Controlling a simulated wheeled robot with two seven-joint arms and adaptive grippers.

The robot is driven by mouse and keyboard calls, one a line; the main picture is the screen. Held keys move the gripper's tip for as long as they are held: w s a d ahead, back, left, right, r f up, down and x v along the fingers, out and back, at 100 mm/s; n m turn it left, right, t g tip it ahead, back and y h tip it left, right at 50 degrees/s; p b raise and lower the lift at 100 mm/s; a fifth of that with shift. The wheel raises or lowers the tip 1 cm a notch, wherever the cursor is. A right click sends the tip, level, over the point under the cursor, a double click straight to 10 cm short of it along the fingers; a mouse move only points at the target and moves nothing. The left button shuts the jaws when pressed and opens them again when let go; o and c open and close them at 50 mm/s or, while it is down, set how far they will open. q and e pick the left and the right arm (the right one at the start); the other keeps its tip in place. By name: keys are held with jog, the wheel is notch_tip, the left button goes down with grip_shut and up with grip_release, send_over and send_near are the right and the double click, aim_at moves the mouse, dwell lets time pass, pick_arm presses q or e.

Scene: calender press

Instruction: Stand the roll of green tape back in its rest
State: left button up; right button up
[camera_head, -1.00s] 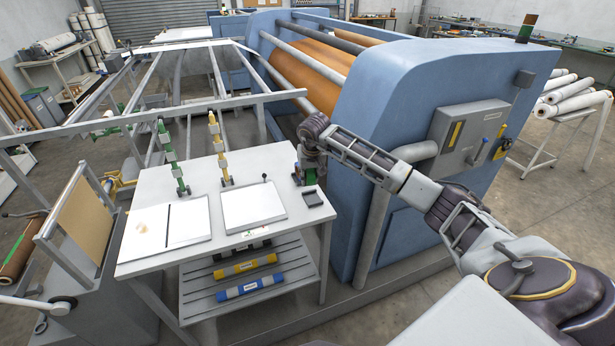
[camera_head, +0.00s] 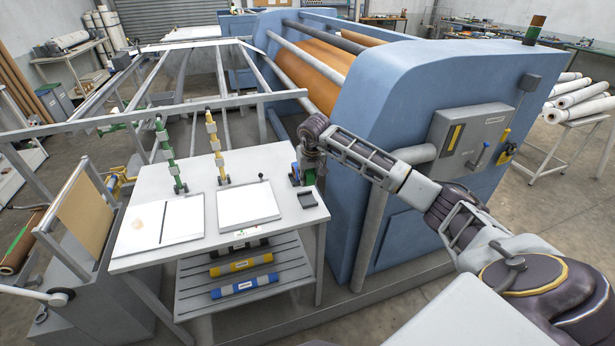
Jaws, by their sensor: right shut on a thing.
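My right gripper (camera_head: 306,170) is at the back right corner of the white work table, pointing down. It is shut on the roll of green tape (camera_head: 295,169), of which only a small green edge shows; the fingers and wrist hide most of it. A small dark grey holder (camera_head: 307,199), which looks like the tape's rest, sits on the table's right edge, just in front of and below the gripper. Nothing is seen in this holder. I cannot tell how far the tape is above the table top. My left gripper is not in view.
The white table (camera_head: 280,170) carries a green post (camera_head: 165,145), a yellow post (camera_head: 215,145) and two white boards, one with a small black-handled lever. The blue press (camera_head: 400,90) stands close behind and right of the gripper. Yellow and blue rolls lie on the shelf below.

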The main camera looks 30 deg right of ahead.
jog(key=shift+a+n, duration=0.1)
jog(key=shift+n, duration=0.2)
dwell(0.4)
jog(key=shift+f, duration=0.15)
jog(key=shift+f+b, duration=1)
jog(key=shift+f, duration=1.05)
jog(key=shift+f+b, duration=1.25)
jog(key=shift+f, duration=0.3)
jog(key=o, duration=1)
jog(key=shift+r, duration=0.1)
